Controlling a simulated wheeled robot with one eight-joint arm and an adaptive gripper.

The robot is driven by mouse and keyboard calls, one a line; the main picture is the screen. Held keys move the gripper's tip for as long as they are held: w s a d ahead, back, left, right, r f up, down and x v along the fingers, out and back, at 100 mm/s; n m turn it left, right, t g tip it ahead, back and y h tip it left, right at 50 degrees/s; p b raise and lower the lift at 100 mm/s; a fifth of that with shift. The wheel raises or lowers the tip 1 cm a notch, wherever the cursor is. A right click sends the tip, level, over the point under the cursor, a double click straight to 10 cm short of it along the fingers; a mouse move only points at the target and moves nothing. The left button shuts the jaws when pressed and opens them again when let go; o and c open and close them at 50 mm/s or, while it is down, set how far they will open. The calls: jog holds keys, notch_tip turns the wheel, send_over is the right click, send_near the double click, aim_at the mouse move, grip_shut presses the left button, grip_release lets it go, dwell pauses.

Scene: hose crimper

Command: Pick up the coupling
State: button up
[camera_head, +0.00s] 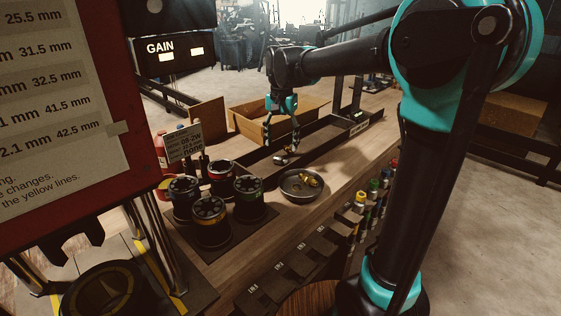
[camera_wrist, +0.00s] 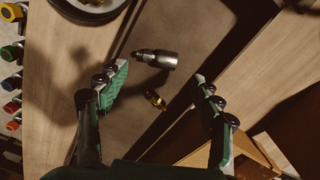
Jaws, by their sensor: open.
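A silver metal coupling (camera_wrist: 157,59) with a narrower dark end lies on its side on the floor of a long dark tray (camera_wrist: 190,30). In the head view the coupling (camera_head: 281,159) is small, just below my gripper. A short brass piece (camera_wrist: 155,98) lies close beside it in the wrist view. My gripper (camera_wrist: 161,76) is open and empty, pointing down, with its green-padded fingers spread to either side of both pieces. In the head view my gripper (camera_head: 281,140) is above the tray. I cannot tell the exact height gap to the coupling.
A round metal bowl (camera_head: 292,197) with brass pieces stands near the tray's left end. Several dark die sets (camera_head: 211,226) stand on a mat to the left. A wooden box (camera_head: 243,116) is behind the tray. Colored-cap items (camera_head: 373,185) line the bench's front edge.

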aim_at(283, 161)
notch_tip(283, 161, down, 5)
jog(key=shift+d, duration=0.1)
dwell(0.3)
jog(key=c, duration=1)
